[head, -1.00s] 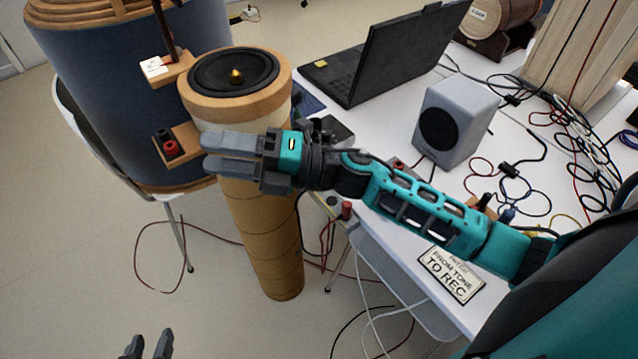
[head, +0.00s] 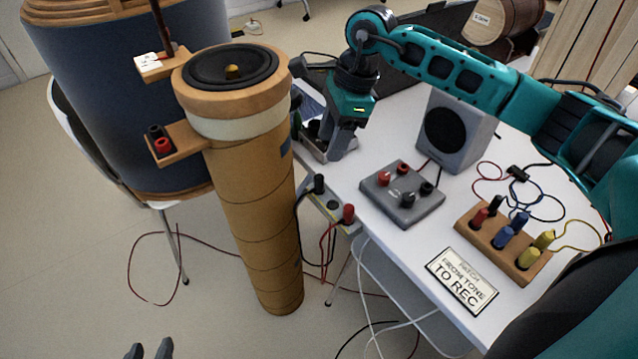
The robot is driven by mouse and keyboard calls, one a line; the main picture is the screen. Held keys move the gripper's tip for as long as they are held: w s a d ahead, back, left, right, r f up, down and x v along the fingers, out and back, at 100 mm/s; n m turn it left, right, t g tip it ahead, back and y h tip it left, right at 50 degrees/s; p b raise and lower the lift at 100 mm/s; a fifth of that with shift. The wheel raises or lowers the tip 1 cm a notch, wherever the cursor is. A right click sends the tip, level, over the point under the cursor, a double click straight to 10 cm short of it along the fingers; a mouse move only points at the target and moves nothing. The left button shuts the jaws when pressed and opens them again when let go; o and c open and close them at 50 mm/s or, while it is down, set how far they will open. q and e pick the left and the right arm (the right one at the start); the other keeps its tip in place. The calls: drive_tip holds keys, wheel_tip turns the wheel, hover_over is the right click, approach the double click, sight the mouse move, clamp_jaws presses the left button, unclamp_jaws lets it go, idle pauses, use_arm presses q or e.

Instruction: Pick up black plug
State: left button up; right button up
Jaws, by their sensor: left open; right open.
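A black plug (head: 319,183) stands upright in a pale strip (head: 326,204) at the table's left edge, with a black lead running down from it. A red plug (head: 348,213) stands in the same strip. Another dark plug (head: 495,203), black or navy, stands in the wooden block (head: 510,262) among red, blue and yellow plugs. My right gripper (head: 328,150) is open, points down beyond the strip and is apart from the black plug; part of it is hidden behind the tall tube. My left gripper (head: 149,349) is open and empty, low at the bottom left.
A tall cardboard tube with a speaker cone (head: 240,190) stands left of the strip. A grey box with red and black terminals (head: 405,210), a grey speaker (head: 452,135) and a sign (head: 462,281) are on the white table. Loose leads hang below the table edge.

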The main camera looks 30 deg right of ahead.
sight(319, 176)
drive_tip(key=x, duration=0.9)
drive_tip(key=shift+s+a+f+b, duration=0.2)
drive_tip(key=shift+f+b, duration=0.05)
drive_tip(key=shift+b, duration=0.1)
clamp_jaws()
